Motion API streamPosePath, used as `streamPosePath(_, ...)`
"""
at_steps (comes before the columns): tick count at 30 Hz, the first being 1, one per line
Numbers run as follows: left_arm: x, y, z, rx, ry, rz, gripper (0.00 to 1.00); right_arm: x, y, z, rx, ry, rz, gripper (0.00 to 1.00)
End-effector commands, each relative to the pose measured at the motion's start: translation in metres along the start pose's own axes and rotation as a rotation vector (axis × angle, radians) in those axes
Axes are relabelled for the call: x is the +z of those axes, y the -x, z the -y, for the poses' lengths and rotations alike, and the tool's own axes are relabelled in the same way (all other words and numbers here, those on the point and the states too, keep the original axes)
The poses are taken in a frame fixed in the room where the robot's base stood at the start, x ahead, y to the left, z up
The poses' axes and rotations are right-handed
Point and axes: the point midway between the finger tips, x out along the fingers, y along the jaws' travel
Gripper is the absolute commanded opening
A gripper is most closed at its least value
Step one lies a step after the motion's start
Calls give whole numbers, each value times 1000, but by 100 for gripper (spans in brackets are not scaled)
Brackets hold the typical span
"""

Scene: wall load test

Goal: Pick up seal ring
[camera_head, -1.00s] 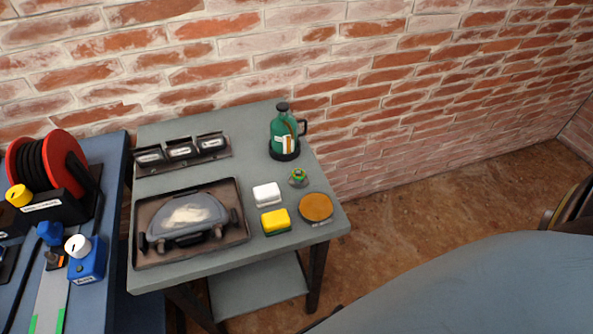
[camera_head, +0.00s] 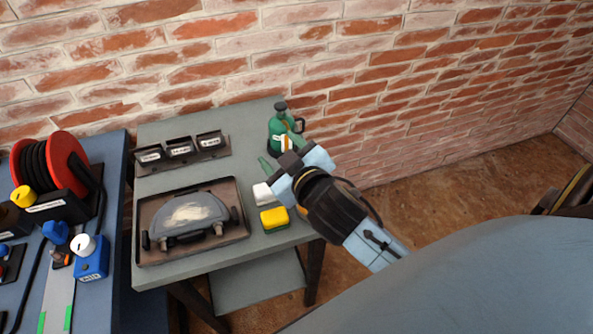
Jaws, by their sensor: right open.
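I cannot pick out a seal ring for certain now. My right gripper (camera_head: 283,154) is over the right part of the grey table (camera_head: 240,118), with its green fingertips apart. It is in front of the lower part of a green bottle with a dark cap (camera_head: 281,118). My right gripper and arm hide the spot where a small green ringed piece stood, and most of the orange-brown round disc beside it. My left gripper is not in view.
A white block (camera_head: 263,194) and a yellow sponge (camera_head: 274,219) lie beside my right gripper. A dark tray (camera_head: 231,186) holds a grey device (camera_head: 184,217). Three labelled black bins (camera_head: 181,150) stand behind. A blue bench (camera_head: 113,160) with a red reel (camera_head: 70,160) is at left.

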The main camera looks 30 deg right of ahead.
Motion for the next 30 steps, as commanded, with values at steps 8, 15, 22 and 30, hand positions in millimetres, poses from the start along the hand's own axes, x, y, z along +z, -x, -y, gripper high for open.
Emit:
streamPosePath(8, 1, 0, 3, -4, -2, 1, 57, -152, -10, 24, -40, 355, -744, 58)
streamPosePath(15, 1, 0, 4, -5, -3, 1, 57, -185, 15, 97, -339, 835, -1214, 58)
streamPosePath(22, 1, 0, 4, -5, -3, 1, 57, -115, 1, 126, -819, 1397, -1293, 58)
streamPosePath(30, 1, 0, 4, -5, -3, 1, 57, -12, -48, 32, -1416, 1919, -781, 58)
